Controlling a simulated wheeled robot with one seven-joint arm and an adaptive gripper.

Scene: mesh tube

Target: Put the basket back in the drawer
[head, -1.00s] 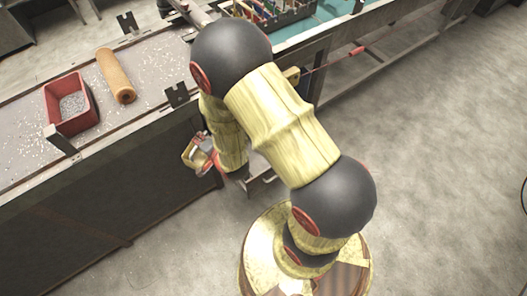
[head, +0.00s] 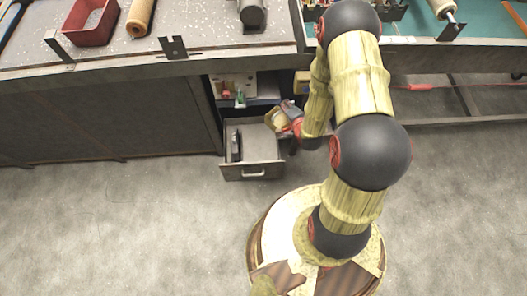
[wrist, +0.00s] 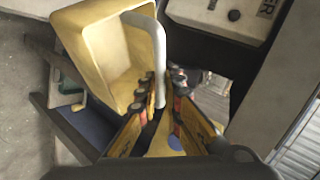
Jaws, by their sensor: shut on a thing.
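The basket is a small pale-yellow open box (wrist: 108,55) with a white handle bar (wrist: 157,45). It shows at the upper left of the wrist view, tilted. My gripper (wrist: 163,88) is shut on the handle, with a finger on each side of it. In the head view the basket (head: 276,121) is small and partly hidden by my gripper (head: 288,116), held near the back right of the drawer. The grey drawer (head: 262,164) is pulled out below the bench, with a front handle. A dark upright object stands inside at its left. I cannot tell whether the basket touches the drawer.
An open shelf with small red and green items (head: 236,94) lies above the drawer. The bench top (head: 205,24) carries a red bin (head: 90,22) and an orange-tan roll (head: 140,16). A closed dark panel (head: 110,120) is left of the drawer. The floor in front is clear.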

